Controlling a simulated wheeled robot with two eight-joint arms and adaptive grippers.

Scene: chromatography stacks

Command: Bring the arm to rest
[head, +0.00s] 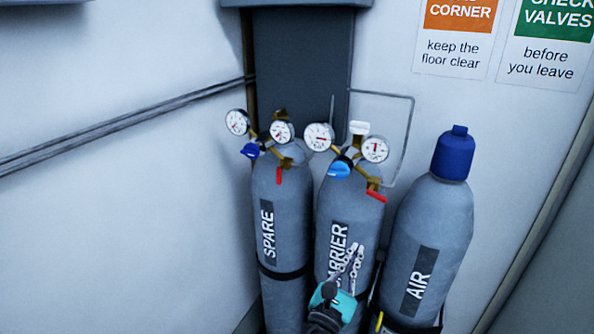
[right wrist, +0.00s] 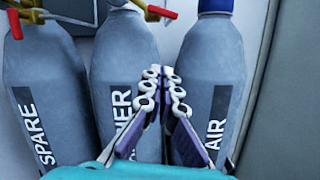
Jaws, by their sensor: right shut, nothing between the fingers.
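My right gripper (head: 352,262) is low in the head view, in front of the CARRIER cylinder (head: 335,225). In the right wrist view the gripper (right wrist: 163,75) points up between the CARRIER cylinder (right wrist: 115,60) and the AIR cylinder (right wrist: 205,60). Its fingers meet at the tips and hold nothing. I cannot tell whether it touches a cylinder. My left gripper is not in view.
The SPARE cylinder (head: 281,215) stands at left and the blue-capped AIR cylinder (head: 440,225) at right. Gauges (head: 318,137), red levers (head: 376,196) and a thin pipe (head: 411,125) stick out above. Wall rails (head: 120,123) run at left.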

